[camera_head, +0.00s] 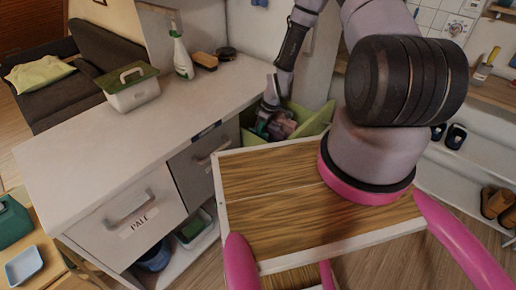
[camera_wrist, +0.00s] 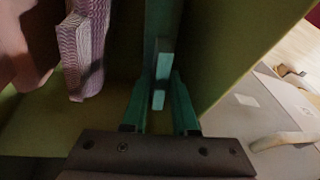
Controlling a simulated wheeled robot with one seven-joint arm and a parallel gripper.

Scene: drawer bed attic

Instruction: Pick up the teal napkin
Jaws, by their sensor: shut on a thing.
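The teal napkin (camera_wrist: 161,70) stands upright inside an olive-green container. In the wrist view it shows as a narrow teal strip between the fingers. My gripper (camera_wrist: 160,100) reaches down into the container with its fingers on either side of the napkin, shut on it. In the head view my gripper (camera_head: 264,120) is small and dark at the container's left part, and little of the napkin can be made out there. The green container (camera_head: 315,122) sits beyond the white counter.
A purple patterned cloth (camera_wrist: 84,58) stands left of the napkin in the container. The container's wall (camera_wrist: 220,50) is close on the right. The white counter (camera_head: 150,125) carries a caddy (camera_head: 132,92), a spray bottle (camera_head: 181,55) and a brush (camera_head: 205,61); its middle is clear.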

